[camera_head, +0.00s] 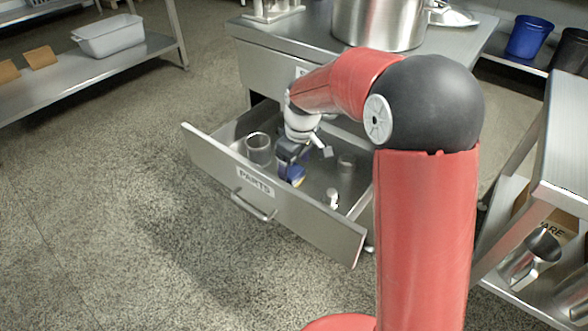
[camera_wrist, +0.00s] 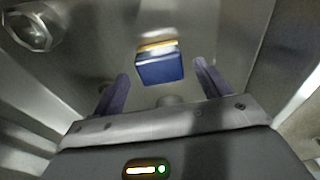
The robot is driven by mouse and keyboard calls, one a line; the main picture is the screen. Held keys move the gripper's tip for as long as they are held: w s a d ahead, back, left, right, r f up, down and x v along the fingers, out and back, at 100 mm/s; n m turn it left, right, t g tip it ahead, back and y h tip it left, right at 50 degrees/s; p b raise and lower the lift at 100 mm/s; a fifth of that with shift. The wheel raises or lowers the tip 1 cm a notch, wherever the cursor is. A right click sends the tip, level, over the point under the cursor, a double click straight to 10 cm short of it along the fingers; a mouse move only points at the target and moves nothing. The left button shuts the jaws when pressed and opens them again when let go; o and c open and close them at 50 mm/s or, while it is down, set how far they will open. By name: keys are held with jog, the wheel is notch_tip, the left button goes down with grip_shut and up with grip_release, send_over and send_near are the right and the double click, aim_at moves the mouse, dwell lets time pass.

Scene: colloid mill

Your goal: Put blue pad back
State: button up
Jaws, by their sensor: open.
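The blue pad (camera_wrist: 160,69) is a small blue block with a yellow and white edge. In the wrist view it lies between and just beyond my fingertips, with gaps on both sides. In the head view the blue pad (camera_head: 297,173) shows low inside the open drawer marked PARTS (camera_head: 205,151), partly hidden by my gripper. My gripper (camera_wrist: 161,71) is open and empty, with one finger on each side of the pad in the picture. In the head view my gripper (camera_head: 287,158) reaches down into the drawer. The exact gap in depth to the pad is unclear.
The drawer also holds a clear glass cylinder (camera_head: 258,149), a metal cup (camera_head: 347,164) and a small white piece (camera_head: 333,196). Above it is a steel table (camera_head: 290,38) with a large pot (camera_head: 378,22). A steel shelf unit (camera_head: 565,170) stands at right. Floor at left is clear.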

aim_at(299, 173)
notch_tip(299, 173, up, 9)
jog(key=p, duration=0.1)
jog(key=shift+s+d, duration=0.35)
jog(key=shift+d, duration=0.1)
jog(key=s+d+r+m+t, duration=0.1)
jog(key=s+d+m, duration=0.2)
jog(key=s, duration=0.5)
jog(key=s+d+r+m+t, duration=0.2)
jog(key=s+d+m, duration=0.2)
jog(key=s, duration=0.5)
jog(key=s+d+r+m+t+h, duration=0.1)
jog(key=s+d+r+m, duration=0.1)
jog(key=s+d, duration=0.5)
jog(key=shift+s+r+m+t, duration=0.2)
jog(key=shift+s+m+t, duration=0.2)
jog(key=shift+s+m, duration=0.4)
jog(key=shift+d, duration=0.1)
notch_tip(299, 173, up, 6)
jog(key=p, duration=0.6)
jog(key=shift+r+p, duration=0.25)
jog(key=shift+p, duration=0.1)
